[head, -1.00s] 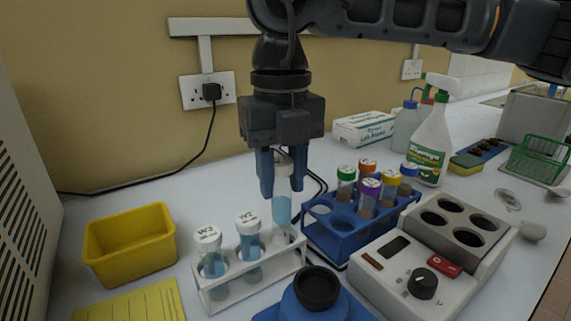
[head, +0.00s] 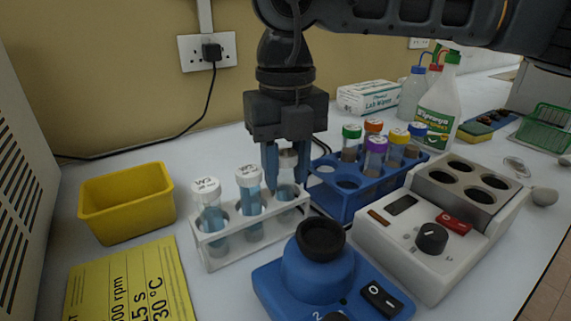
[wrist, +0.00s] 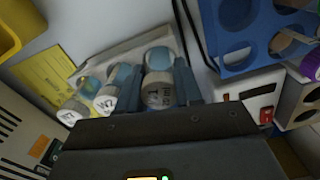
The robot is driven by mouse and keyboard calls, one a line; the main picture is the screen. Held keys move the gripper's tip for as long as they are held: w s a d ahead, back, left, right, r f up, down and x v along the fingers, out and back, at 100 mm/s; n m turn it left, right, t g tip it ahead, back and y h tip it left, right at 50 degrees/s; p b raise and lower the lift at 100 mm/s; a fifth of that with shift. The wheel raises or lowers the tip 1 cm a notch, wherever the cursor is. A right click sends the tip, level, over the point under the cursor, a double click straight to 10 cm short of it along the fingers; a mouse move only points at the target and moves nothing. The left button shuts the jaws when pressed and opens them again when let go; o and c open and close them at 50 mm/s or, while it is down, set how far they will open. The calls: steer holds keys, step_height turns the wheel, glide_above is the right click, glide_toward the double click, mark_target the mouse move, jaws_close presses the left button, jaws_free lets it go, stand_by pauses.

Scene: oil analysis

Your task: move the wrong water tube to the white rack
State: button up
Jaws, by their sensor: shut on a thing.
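My gripper (head: 286,178) is shut on a white-capped tube of blue liquid (head: 287,190). In the head view this tube is at the right end of the white rack (head: 222,246), its lower part in the rack's right hole. In the wrist view its cap (wrist: 158,90) shows between my fingers, the label too small to read surely. Two more white-capped tubes stand in the rack: W3 (head: 211,210) in the left hole and W2 (head: 250,200) in the middle. The gripper fingers hide part of the held tube.
A blue rack (head: 345,205) with several coloured-cap tubes stands close to the right. A blue mixer (head: 318,270) is in front, and a white heating block (head: 440,235) is at right. A yellow bin (head: 127,205) and a yellow note (head: 135,285) lie left. A spray bottle (head: 441,105) stands behind.

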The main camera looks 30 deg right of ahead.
steer(key=o, duration=1.1)
steer(key=shift+r, duration=3.9)
